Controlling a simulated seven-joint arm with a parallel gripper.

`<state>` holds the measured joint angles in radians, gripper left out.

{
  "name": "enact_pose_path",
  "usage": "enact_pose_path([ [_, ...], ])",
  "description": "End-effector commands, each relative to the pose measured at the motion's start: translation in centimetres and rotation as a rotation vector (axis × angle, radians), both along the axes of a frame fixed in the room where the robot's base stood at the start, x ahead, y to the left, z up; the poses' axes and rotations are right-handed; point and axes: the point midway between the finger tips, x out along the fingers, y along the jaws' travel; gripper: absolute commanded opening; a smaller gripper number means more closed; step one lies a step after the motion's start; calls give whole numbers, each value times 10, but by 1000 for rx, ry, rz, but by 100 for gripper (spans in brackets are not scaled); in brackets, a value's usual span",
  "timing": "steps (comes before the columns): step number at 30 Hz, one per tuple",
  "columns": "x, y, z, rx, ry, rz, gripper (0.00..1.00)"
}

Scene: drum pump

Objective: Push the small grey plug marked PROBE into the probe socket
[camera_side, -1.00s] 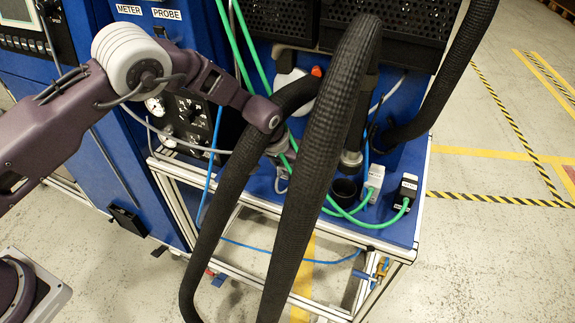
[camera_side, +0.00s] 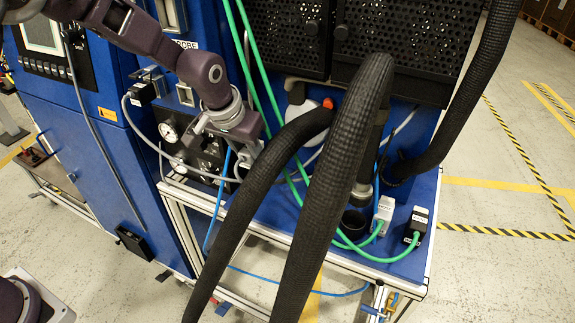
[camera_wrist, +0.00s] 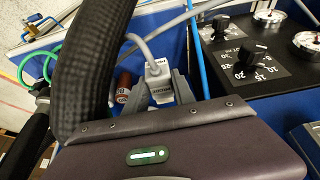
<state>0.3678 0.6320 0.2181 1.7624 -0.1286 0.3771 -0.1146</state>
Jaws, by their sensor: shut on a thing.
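The small grey plug (camera_wrist: 157,68) is between my gripper's fingers in the wrist view, with a pale label and a grey cable rising from its back. My gripper (camera_wrist: 160,90) is shut on it. In the side view my gripper (camera_side: 246,158) points down in front of the dark gauge panel, left of the thick black hose; its fingertips and the plug are hard to make out there. The probe socket (camera_side: 186,96) appears as a metal-framed opening on the blue cabinet below the PROBE label (camera_side: 185,44), left of my gripper and apart from it.
A black plug (camera_side: 143,92) with a grey cable sits left of the socket. Thick black hoses (camera_side: 335,170) arch close on my right. Green cables (camera_side: 262,80) and a blue tube (camera_side: 217,195) run nearby. The gauge panel (camera_wrist: 255,60) has knobs.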

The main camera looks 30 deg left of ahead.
Motion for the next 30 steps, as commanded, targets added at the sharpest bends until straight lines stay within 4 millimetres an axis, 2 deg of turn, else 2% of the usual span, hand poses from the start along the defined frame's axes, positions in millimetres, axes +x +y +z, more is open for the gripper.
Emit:
enact_pose_path([
  [1, -19, 18, 11, -2, -1, 6, 0],
  [6, -94, 76, 48, -1, -9, 4, 0],
  [9, -121, 107, 80, 2, -12, 4, 0],
  [13, -145, 131, 108, 3, -9, -2, 0],
  [16, -156, 139, 118, 5, -6, -7, 0],
  [19, -157, 141, 121, 5, -4, -10, 0],
  [30, -129, 141, 120, 5, -3, -9, 0],
])
